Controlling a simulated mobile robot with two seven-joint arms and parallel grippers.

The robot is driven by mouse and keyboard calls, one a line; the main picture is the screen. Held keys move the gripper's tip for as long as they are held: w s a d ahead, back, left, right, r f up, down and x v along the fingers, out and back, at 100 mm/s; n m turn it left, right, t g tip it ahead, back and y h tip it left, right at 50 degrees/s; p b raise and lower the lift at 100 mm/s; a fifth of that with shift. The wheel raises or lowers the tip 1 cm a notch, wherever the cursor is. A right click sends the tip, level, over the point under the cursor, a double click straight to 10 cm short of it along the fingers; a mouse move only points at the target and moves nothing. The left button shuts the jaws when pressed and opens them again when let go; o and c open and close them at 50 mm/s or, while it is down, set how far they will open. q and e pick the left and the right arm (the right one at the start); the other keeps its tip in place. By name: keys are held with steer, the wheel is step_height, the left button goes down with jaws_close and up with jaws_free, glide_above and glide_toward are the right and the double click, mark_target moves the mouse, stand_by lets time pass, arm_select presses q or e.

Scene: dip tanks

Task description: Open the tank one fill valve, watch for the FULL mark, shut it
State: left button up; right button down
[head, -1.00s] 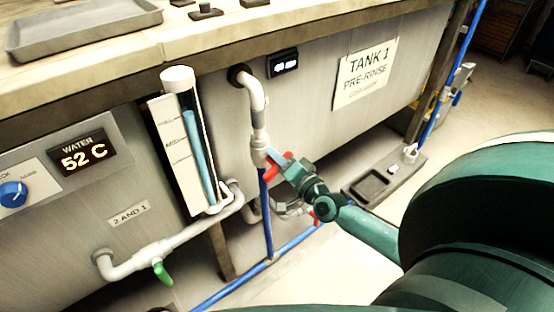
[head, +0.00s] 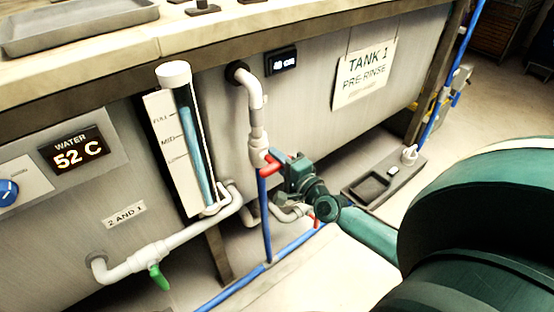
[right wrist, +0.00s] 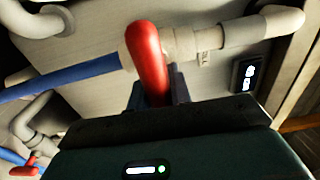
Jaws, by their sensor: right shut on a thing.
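The red fill valve handle (head: 270,168) sits on the pipe in front of tank one, where white pipe meets blue. My right gripper (head: 284,168) is shut on it. In the right wrist view the red handle (right wrist: 147,55) stands between the fingers, roughly crosswise to the pipe. The sight gauge (head: 185,140) stands left of the valve, marked FULL, MID and a lower mark. Its blue column reaches close to the FULL line; the exact gap is too small to tell. The TANK 1 PRE-RINSE sign (head: 364,73) hangs at right. My left gripper is not in view.
A green-handled valve (head: 158,276) is on the lower left pipe, under a "2 AND 1" label. Another red handle (head: 314,222) is low behind my gripper. A water display (head: 75,150) reads 52 C. A dark tray (head: 372,187) lies at right.

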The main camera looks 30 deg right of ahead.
stand_by(0.3)
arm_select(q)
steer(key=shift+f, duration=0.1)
arm_select(e)
steer(key=c, duration=1.3)
jaws_free()
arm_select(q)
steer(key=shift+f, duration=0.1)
arm_select(e)
steer(key=s, duration=0.8)
steer(key=s+d, duration=0.1)
steer(key=s, duration=0.4)
steer(key=shift+s, duration=0.1)
